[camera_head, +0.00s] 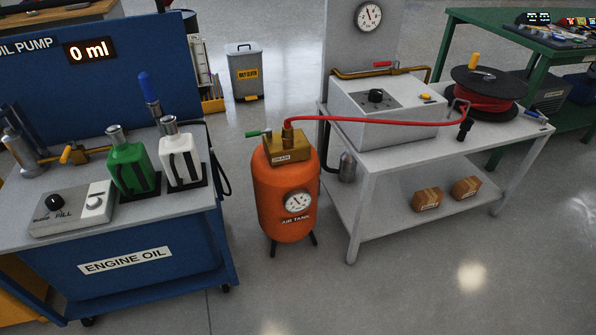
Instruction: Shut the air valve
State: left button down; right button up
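An orange air tank (285,215) with a round gauge (298,202) stands upright on the floor between two benches. A brass block (288,148) with a small, hard-to-read label sits on top of it, and a green lever (257,134) sticks out to the left. A red hose (365,120) runs from the tank's top to the right bench. A brass pipe (350,74) behind the grey box carries a red lever (382,64), lying roughly level. I cannot tell from the frame which lever is the air valve. Neither of my grippers shows.
A blue engine oil cart (125,262) with green (133,167) and white (180,158) bottles stands left. The right bench (345,185) holds a grey box (385,112) and a hose reel (488,88). A gauge (368,16) is on the post. Floor before the tank is clear.

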aim_at(396, 63)
jog(key=i+l+u, duration=0.1)
jog(key=i, duration=0.35)
jog(key=i+l+u, duration=0.15)
jog(key=i, duration=0.25)
jog(key=i+l+u, duration=0.1)
jog(key=i+l, duration=0.15)
jog(key=i, duration=0.2)
